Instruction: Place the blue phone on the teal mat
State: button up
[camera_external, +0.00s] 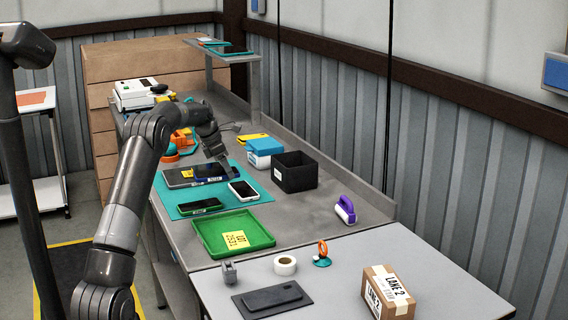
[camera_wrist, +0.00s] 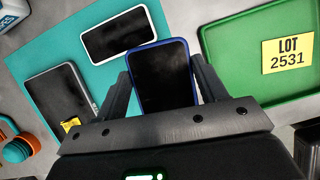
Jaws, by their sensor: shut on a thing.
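My gripper (camera_wrist: 163,88) is shut on the blue phone (camera_wrist: 163,72), a dark-screened phone with a blue edge, gripped at its sides. In the external view my gripper (camera_external: 224,168) is over the teal mat (camera_external: 258,191), with the blue phone (camera_external: 209,171) at its fingers. The mat (camera_wrist: 90,62) also shows beneath the phone in the wrist view. I cannot tell whether the phone touches anything below. On the mat lie a white phone (camera_external: 243,191), a green-edged phone (camera_external: 199,206) and a dark tablet (camera_external: 178,179).
A green tray (camera_external: 206,238) labelled LOT 2531 lies in front of the mat. A black bin (camera_external: 295,173) and a blue-and-white box (camera_external: 264,152) stand to its right. A purple-handled item (camera_external: 345,210) is farther right. The wall ledge borders the bench.

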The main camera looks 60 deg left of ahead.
jog(key=n, duration=0.1)
send_over(201, 195)
jog(key=s, duration=0.1)
notch_tip(201, 195, down, 7)
jog(key=shift+r, duration=0.1)
jog(key=shift+s+f, duration=0.1)
jog(key=shift+f, duration=2)
jog(key=shift+f, duration=0.15)
jog(key=o, duration=1.2)
jog(key=v, duration=1.2)
jog(key=shift+d, duration=0.15)
